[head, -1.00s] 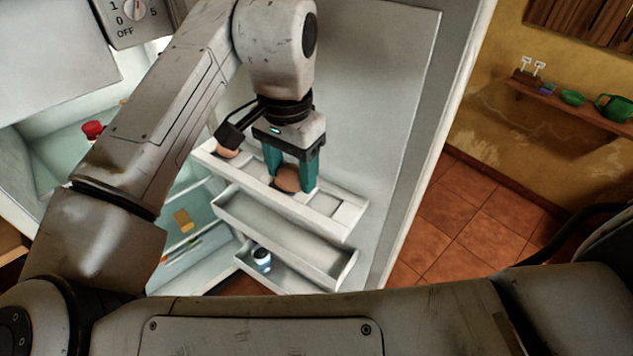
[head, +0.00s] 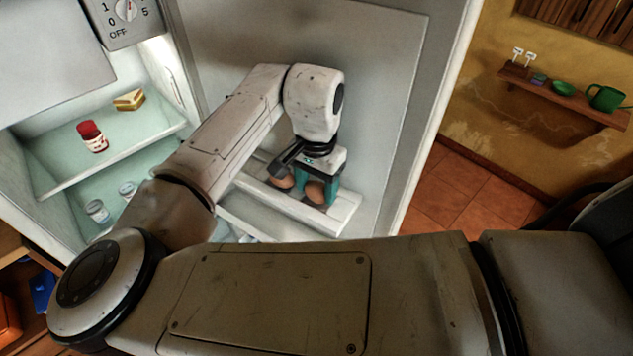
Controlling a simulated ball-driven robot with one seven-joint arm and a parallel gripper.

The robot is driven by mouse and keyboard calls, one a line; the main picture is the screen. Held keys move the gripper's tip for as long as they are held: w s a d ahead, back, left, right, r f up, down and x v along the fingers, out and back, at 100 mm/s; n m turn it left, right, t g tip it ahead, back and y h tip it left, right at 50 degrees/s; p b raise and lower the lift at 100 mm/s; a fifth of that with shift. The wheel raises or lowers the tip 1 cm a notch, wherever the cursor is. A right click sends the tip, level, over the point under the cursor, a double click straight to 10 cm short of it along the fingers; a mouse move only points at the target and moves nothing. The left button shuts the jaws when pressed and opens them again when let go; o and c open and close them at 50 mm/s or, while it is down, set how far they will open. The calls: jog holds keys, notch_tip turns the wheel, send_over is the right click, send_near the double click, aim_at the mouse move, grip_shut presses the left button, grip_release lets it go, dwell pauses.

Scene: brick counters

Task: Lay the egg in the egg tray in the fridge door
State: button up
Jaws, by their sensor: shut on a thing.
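My gripper (head: 318,190) points down over the egg tray (head: 344,214) on the inside of the open fridge door. Its teal fingers are shut on a brown egg (head: 314,194). The held egg is low at the tray; I cannot tell whether it touches the tray's bottom. Another brown egg (head: 281,182) sits in the tray just to the left, partly behind the gripper. The tray's right end is empty. My arm hides part of the tray's left side.
The fridge (head: 60,185) stands open at left, with a red-lidded jar (head: 93,137) and a cake slice (head: 129,100) on a shelf. A lower door bin (head: 250,222) is mostly hidden by my arm. A wall shelf (head: 570,98) holds green dishes at far right.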

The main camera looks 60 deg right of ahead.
aim_at(316, 186)
jog(key=shift+f, duration=0.35)
jog(key=shift+f, duration=0.25)
jog(key=o, duration=0.7)
jog(key=shift+s, duration=0.1)
jog(key=shift+o, duration=0.3)
notch_tip(316, 186, up, 13)
jog(key=b, duration=0.1)
jog(key=shift+r, duration=0.15)
